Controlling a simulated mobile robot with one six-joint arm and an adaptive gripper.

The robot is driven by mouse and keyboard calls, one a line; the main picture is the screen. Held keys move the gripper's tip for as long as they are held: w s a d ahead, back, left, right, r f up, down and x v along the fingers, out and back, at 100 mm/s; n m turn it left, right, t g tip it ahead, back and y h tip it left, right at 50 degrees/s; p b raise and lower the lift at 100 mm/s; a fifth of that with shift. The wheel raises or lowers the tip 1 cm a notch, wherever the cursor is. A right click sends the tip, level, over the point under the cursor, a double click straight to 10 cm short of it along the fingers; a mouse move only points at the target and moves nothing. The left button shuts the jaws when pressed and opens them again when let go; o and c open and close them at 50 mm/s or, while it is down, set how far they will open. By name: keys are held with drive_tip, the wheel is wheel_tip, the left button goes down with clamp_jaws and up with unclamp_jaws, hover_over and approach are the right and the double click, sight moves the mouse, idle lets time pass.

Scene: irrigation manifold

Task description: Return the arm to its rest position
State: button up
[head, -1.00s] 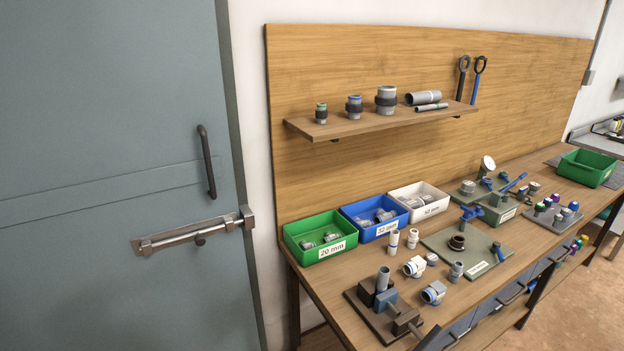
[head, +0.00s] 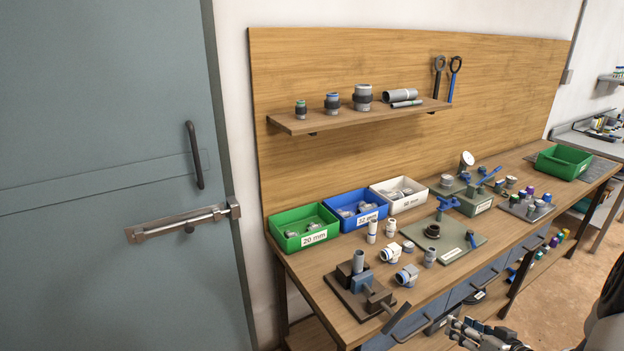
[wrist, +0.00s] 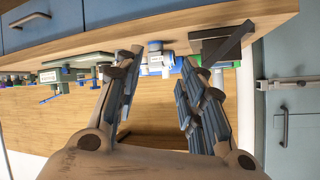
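My gripper (head: 487,335) shows at the bottom right of the head view, in front of the workbench's drawers and partly cut off by the frame edge. A dark part of my arm shows at the right edge. In the wrist view, which is upside down, the two fingers of my gripper (wrist: 160,68) stand apart with nothing held between them. The bench and its fittings show beyond the fingertips, clear of them.
The workbench (head: 330,318) carries green (head: 305,241), blue (head: 357,222) and white (head: 400,205) bins, a clamp block (head: 359,285) and loose fittings. A wooden shelf (head: 350,122) hangs above. A grey-blue door (head: 90,100) with a bolt stands left. Floor shows at the right.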

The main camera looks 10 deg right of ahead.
drive_tip(key=w+a+r+n+g+h, duration=0.1)
drive_tip(key=w+r+g+h, duration=0.2)
drive_tip(key=r, duration=0.8)
drive_tip(key=s+a+r+h, duration=0.3)
drive_tip(key=a+r, duration=0.4)
drive_tip(key=r, duration=0.2)
drive_tip(key=s+a+r+g+y, duration=0.1)
drive_tip(key=s+a+g+y, duration=0.1)
drive_tip(key=s+a, duration=0.9)
drive_tip(key=s+a+r+n+g+y, duration=0.1)
drive_tip(key=s+a+r+g+y, duration=0.1)
drive_tip(key=s+a, duration=0.8)
drive_tip(key=shift+s+a, duration=0.35)
drive_tip(key=shift+s, duration=0.45)
